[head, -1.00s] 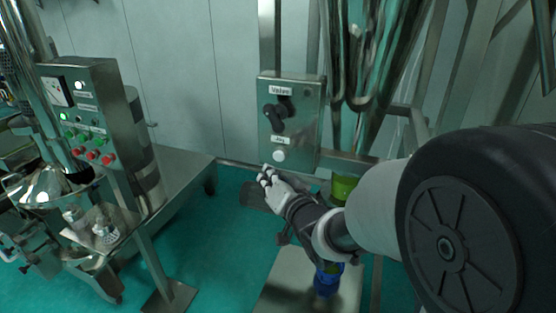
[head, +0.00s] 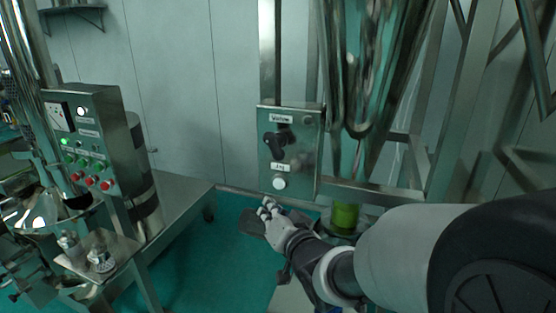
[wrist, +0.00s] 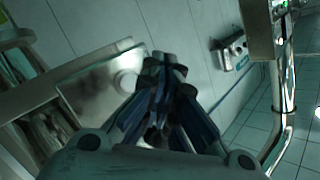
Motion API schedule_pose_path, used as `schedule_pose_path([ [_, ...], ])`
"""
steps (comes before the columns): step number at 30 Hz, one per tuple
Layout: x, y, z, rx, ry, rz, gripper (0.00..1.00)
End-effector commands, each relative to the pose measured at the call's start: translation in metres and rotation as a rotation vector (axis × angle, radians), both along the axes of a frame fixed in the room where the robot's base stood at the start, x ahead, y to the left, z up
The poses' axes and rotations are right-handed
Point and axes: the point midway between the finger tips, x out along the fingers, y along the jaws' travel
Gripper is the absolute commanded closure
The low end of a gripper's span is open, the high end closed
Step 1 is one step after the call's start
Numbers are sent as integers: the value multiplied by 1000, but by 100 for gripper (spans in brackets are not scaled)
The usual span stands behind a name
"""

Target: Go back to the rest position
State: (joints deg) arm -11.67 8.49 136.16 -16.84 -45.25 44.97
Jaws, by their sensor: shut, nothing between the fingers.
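My gripper (head: 268,208) is shut and empty. In the head view it is low in the middle, in front of and just below the steel valve panel (head: 308,150). The panel carries a black rotary knob (head: 276,145) and a round white button (head: 279,183) below it. A small gap seems to show between my fingertips and the button. My arm reaches in from the right edge of the head view.
A control box (head: 97,140) with lit green and red buttons stands on a steel table (head: 180,200) at the left. A steel frame (head: 372,190) and a green cylinder (head: 344,217) are close beside my arm. The teal floor (head: 225,255) between is open.

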Motion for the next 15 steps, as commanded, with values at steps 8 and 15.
schedule_pose_path([
  [8, -60, -89, 5, -322, 214, -149, 100],
  [15, -177, -148, -12, -556, 523, -147, 100],
])
